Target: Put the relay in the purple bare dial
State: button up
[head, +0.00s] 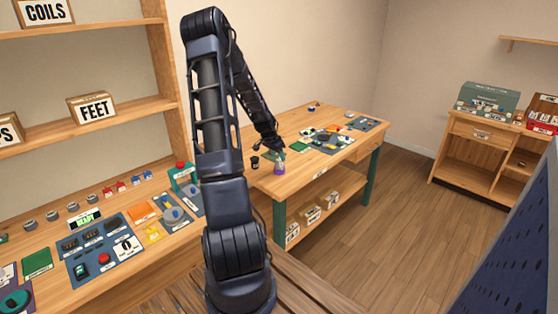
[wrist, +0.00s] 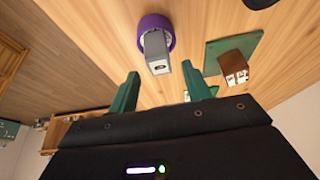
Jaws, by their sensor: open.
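The purple dial (head: 278,170) stands on the far workbench, just below my gripper in the head view. In the wrist view the purple dial (wrist: 156,21) shows as a round purple ring on the wood. A grey block that looks like the relay (wrist: 155,52) projects from the middle of this ring; I cannot tell how deep it sits. My gripper (wrist: 163,90) is open, with its two teal fingers apart and nothing between them. The grey block is beyond the fingertips, not gripped.
In the wrist view a brown block (wrist: 235,67) sits on a green pad (wrist: 222,53) beside the right finger. A black round thing (wrist: 260,3) is at the top edge. In the head view, mats with small parts (head: 330,138) cover the bench's right side.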

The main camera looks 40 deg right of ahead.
jog(key=v, duration=0.9)
jog(key=a+r+n+t+y, duration=0.1)
jog(key=a+r+n, duration=0.2)
jog(key=a+r, duration=0.5)
jog(key=w+a+r+n+t+y, duration=0.1)
jog(key=a+r+n, duration=0.2)
jog(key=a, duration=0.9)
jog(key=a+r+n+t+y, duration=0.1)
jog(key=a+r+n, duration=0.1)
jog(key=a+r, duration=0.6)
jog(key=s+a+r+n, duration=0.2)
jog(key=s+a+n, duration=0.3)
jog(key=s+a, duration=0.3)
jog(key=s+a+r+n+t+y, duration=0.1)
jog(key=s+a+r+n, duration=0.1)
jog(key=s+a+n, duration=0.3)
jog(key=s+a, duration=0.4)
jog(key=a, duration=0.6)
jog(key=shift+a+t, duration=0.25)
jog(key=shift+t, duration=0.05)
